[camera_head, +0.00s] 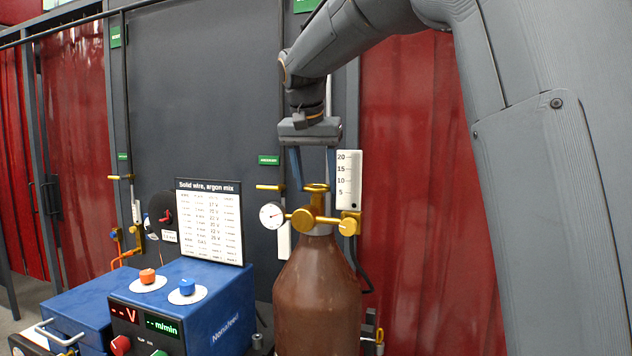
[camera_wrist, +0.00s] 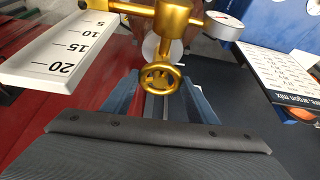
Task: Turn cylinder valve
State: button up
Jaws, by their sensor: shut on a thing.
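The brown gas cylinder (camera_head: 318,296) stands upright in the middle of the head view. Its brass valve handwheel (camera_head: 317,187) sits on top, above the brass regulator body (camera_head: 303,219). In the wrist view the handwheel (camera_wrist: 160,82) is a round spoked ring, with the brass body (camera_wrist: 176,18) beyond it. My gripper (camera_head: 316,180) points down over the cylinder, with one blue-grey finger on each side of the handwheel. In the wrist view the fingers of my gripper (camera_wrist: 158,92) are shut on the handwheel's rim. The exact contact points are partly hidden.
A round gauge (camera_head: 271,215) and a white scale marked 5 to 20 (camera_head: 348,180) flank the valve. A blue welding unit (camera_head: 215,308) with knobs and a settings card (camera_head: 210,222) stands left. Red curtains (camera_head: 420,190) and a dark panel (camera_head: 205,95) are behind.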

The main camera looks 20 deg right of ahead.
jog(key=n+y, duration=0.1)
jog(key=n, duration=0.2)
jog(key=shift+d+n+t, duration=0.15)
jog(key=shift+n+t, duration=0.15)
jog(key=n+y, duration=0.1)
jog(key=n, duration=0.2)
jog(key=shift+d+n+y, duration=0.15)
jog(key=shift+n+y, duration=0.15)
jog(key=shift+y, duration=0.1)
jog(key=n+y, duration=0.1)
jog(key=n, duration=0.2)
jog(key=n+y+p, duration=0.1)
jog(key=n, duration=0.2)
jog(key=shift+d, duration=0.15)
jog(key=n+g, duration=0.1)
jog(key=n, duration=0.1)
jog(key=n+y+p, duration=0.1)
jog(key=n, duration=0.1)
jog(key=n+g, duration=0.1)
jog(key=n, duration=0.1)
jog(key=shift+w+d+n+g+y, duration=0.1)
jog(key=shift+w+n+g+y, duration=0.2)
jog(key=shift+n+y, duration=0.1)
jog(key=n+g, duration=0.1)
jog(key=n, duration=0.2)
jog(key=n+g+p, duration=0.1)
jog(key=n, duration=0.2)
jog(key=shift+w+g, duration=0.1)
jog(key=shift+g, duration=0.2)
jog(key=shift+n, duration=0.3)
